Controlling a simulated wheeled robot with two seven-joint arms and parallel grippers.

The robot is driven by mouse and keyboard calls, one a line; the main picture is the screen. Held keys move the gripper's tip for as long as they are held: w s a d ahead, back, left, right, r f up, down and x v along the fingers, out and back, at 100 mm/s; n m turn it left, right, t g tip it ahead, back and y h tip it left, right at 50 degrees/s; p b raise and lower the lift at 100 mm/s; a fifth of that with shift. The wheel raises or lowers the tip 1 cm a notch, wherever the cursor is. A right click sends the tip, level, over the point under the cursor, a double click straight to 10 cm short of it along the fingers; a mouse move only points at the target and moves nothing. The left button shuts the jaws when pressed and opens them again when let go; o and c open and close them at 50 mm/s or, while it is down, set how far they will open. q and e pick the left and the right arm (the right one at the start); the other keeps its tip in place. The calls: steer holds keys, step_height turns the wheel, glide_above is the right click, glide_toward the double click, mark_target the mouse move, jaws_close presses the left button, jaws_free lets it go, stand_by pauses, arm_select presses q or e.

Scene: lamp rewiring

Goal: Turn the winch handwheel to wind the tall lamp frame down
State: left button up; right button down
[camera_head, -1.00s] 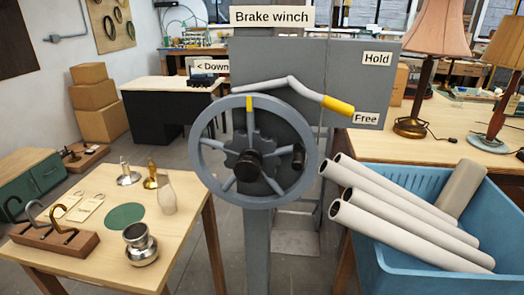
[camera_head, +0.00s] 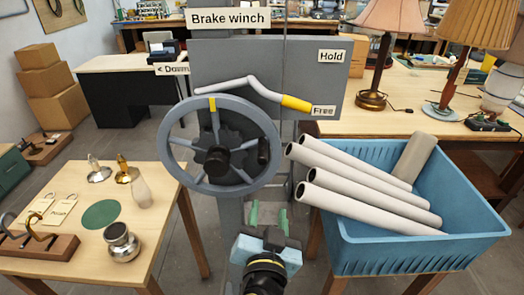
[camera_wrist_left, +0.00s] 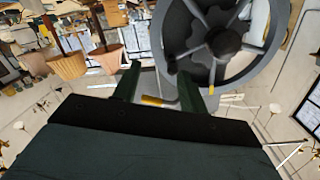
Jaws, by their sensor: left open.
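The grey spoked winch handwheel (camera_head: 218,162) stands upright in front of the grey "Brake winch" panel (camera_head: 230,62). Its yellow rim mark is at the top, and its dark crank knob (camera_head: 263,152) is at the right of the hub. The brake lever's yellow grip (camera_head: 296,103) is by the "Free" label. My left gripper (camera_head: 269,216) is open and empty, below and slightly right of the wheel, apart from the knob. In the left wrist view, the open green fingers (camera_wrist_left: 160,86) point toward the wheel (camera_wrist_left: 222,42). I cannot clearly make out the tall lamp frame. My right gripper is out of view.
A blue crate (camera_head: 420,252) of pale tubes stands close to the wheel's right. A wooden table (camera_head: 150,225) with hooks and small lamp parts stands left. Shaded lamps (camera_head: 392,30) stand on a back-right bench. The space directly before the wheel is clear.

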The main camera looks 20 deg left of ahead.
arm_select(q)
steer(key=n+y, duration=0.1)
glide_toward(262, 162)
steer(key=s, duration=0.2)
steer(key=shift+t, duration=0.3)
steer(key=p+x, duration=0.1)
steer(key=x, duration=0.3)
steer(key=p+x, duration=0.1)
steer(key=x, duration=0.3)
steer(key=p+x, duration=0.2)
steer(key=x, duration=0.3)
steer(key=shift+w+d+f, duration=0.15)
steer(key=shift+w+f, duration=0.05)
steer(key=shift+f, duration=0.05)
jaws_close()
